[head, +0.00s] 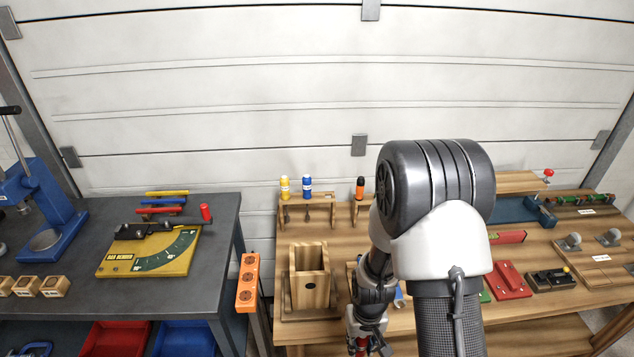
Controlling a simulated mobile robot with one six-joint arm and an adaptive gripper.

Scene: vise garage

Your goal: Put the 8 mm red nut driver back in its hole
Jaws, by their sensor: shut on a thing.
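My gripper (370,345) is at the bottom of the head view, right of the wooden block, and points down. It is shut on a red thing (359,344), which looks like the red nut driver. Its lower part is cut off by the picture edge, and its size mark cannot be read. A wooden rack (312,212) at the back of the wooden bench holds a yellow-handled driver (285,186) and a blue-handled driver (307,187) upright. An orange and black-handled driver (360,188) stands to their right. My arm hides the rack beyond that; no empty hole can be made out.
An upright wooden block holder (310,273) stands in front of the rack. An orange holed bar (248,282) is at the bench's left end. The grey table (70,255) on the left carries a yellow bar bender (150,250). Red blocks and a level (507,237) lie right of my arm.

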